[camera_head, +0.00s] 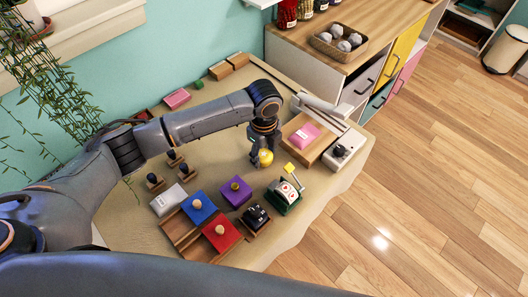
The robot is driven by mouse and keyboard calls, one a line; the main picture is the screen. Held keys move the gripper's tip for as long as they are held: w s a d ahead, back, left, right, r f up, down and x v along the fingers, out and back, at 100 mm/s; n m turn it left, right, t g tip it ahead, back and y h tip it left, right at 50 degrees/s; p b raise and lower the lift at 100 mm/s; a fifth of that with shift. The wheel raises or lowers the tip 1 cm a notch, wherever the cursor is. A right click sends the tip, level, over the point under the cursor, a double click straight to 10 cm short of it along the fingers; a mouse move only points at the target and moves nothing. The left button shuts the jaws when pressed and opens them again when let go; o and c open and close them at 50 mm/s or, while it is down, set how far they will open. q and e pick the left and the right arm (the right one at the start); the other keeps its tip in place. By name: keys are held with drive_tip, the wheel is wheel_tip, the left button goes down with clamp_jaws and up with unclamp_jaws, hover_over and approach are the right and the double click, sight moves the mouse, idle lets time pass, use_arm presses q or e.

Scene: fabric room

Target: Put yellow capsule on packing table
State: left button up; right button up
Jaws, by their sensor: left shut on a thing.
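The yellow capsule (266,158) is a small round yellow thing at the tip of my left gripper (260,150). My left arm reaches in from the left and its gripper points down at the middle of the cloth-covered table (130,226). The gripper is shut on the capsule; its fingertips hide part of it. I cannot tell whether the capsule touches the table. My right gripper does not show.
A wooden board with a pink block (303,136) lies right of the gripper. Nearer are a purple box (234,193), a blue box (198,207), a red box (221,233) and a green device (284,194). A cabinet (350,75) stands behind.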

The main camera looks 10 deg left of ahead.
use_arm(q)
drive_tip(key=o, duration=1)
drive_tip(key=shift+f, duration=0.15)
wheel_tip(320, 180, up, 12)
drive_tip(key=shift+r, duration=0.2)
